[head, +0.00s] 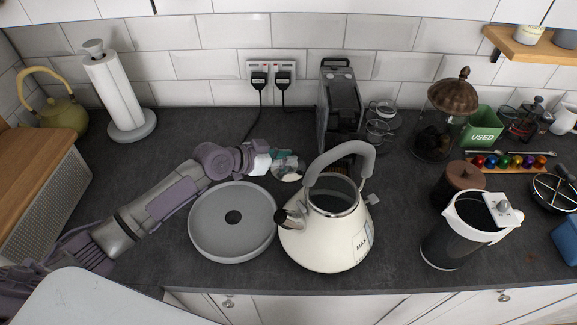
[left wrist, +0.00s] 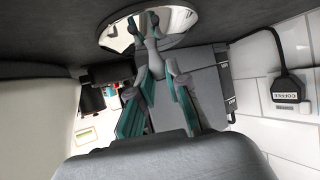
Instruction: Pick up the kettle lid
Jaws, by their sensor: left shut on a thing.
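The kettle lid (head: 288,174) is a shiny round metal disc behind and left of the cream kettle (head: 325,245). My left gripper (head: 282,157) is over the lid. I cannot tell whether the lid touches the worktop. The kettle is upright, its mouth open, its grey handle arched above. My right gripper is in neither view.
A grey round kettle base (head: 233,252) lies left of the kettle, close to my left arm. A white-topped canister (head: 455,240) stands at right.

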